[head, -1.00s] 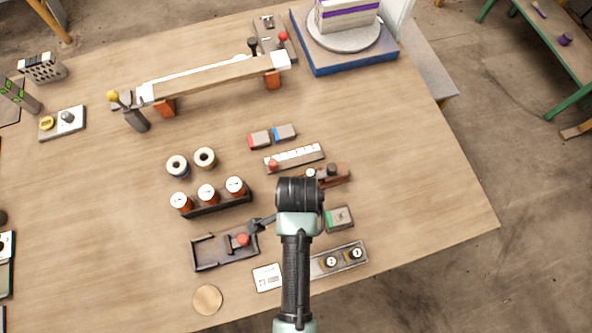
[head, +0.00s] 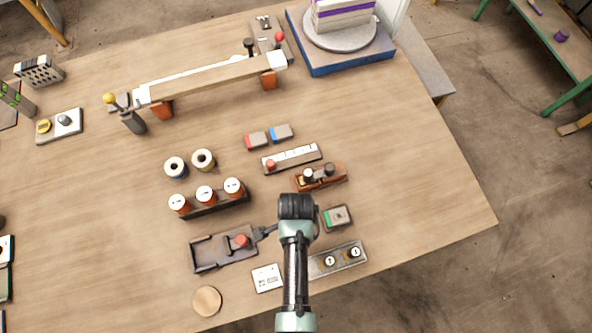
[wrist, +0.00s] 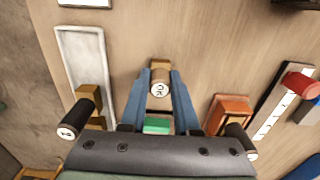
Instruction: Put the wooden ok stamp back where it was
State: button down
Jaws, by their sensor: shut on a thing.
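The wooden ok stamp (wrist: 160,86) is between the fingertips of my gripper (wrist: 158,92) in the wrist view, with its white "OK" face mark showing. My gripper is shut on it, above the table. In the head view my arm's end (head: 297,207) hides the fingers and the stamp. The grey stamp tray (head: 315,268) lies below and right of it, with two dark-handled stamps (head: 342,256) in its middle and right part. Its left part looks bare. The tray (wrist: 68,40) is left of the fingers in the wrist view, with a stamp (wrist: 75,118) in it.
A green-edged ink pad (head: 337,218) lies right of my arm, and shows beneath the gripper (wrist: 157,125). A dark holder (head: 225,249) stands further left. The table's right side is clear.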

jog(key=shift+f, duration=0.2)
jog(key=c, duration=0.6)
grip_release()
jog(key=shift+c, duration=0.2)
jog(key=shift+r, duration=0.1)
